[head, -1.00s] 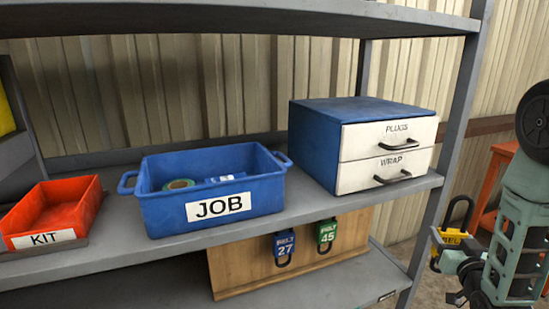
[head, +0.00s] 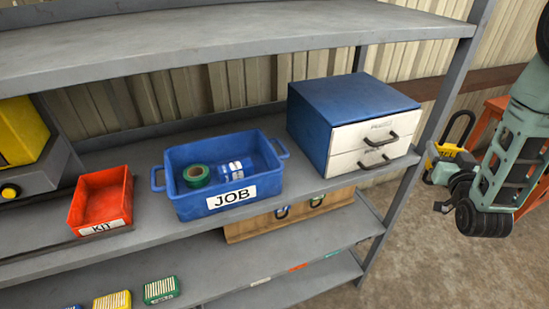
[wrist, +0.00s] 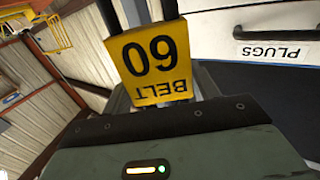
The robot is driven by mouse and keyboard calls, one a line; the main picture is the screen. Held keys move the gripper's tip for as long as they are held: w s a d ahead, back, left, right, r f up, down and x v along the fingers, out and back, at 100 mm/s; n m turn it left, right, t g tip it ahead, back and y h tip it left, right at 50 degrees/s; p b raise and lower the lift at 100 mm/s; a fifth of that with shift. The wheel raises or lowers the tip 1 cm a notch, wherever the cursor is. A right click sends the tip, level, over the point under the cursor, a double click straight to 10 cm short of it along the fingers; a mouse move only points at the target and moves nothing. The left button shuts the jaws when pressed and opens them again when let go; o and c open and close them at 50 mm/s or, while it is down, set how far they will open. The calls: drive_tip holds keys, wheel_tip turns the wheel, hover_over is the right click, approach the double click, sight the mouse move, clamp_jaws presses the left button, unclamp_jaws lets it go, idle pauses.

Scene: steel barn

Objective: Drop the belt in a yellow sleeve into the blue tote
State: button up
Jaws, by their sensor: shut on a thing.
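The belt in a yellow sleeve (head: 437,156) is in my gripper (head: 440,175), at the right of the head view. Its black loop rises above the sleeve. In the wrist view the sleeve (wrist: 150,62) shows upside down and reads "BELT 60". My gripper is shut on it; the fingers are mostly hidden there. The blue tote (head: 227,203), labelled JOB, stands on the shelf left of my gripper, well apart from it, with the drawer cabinet between. It is open on top and holds a green tape roll (head: 196,175) and a blue-and-white item (head: 235,172).
The blue cabinet (head: 345,100) with PLUGS and WRAP drawers stands right of the tote. A red KIT bin (head: 102,203) sits left. An upper shelf (head: 230,42) hangs over the tote. A shelf post (head: 440,100) stands near my arm. Lower shelves hold small colored packs.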

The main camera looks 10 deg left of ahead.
wheel_tip(320, 180, up, 2)
drive_tip(key=shift+r+p, duration=0.15)
drive_tip(key=shift+p, duration=0.4)
drive_tip(key=shift+a+f+b, duration=0.15)
drive_tip(key=shift+f+b, duration=0.25)
drive_tip(key=shift+f, duration=0.15)
drive_tip(key=shift+r, duration=0.1)
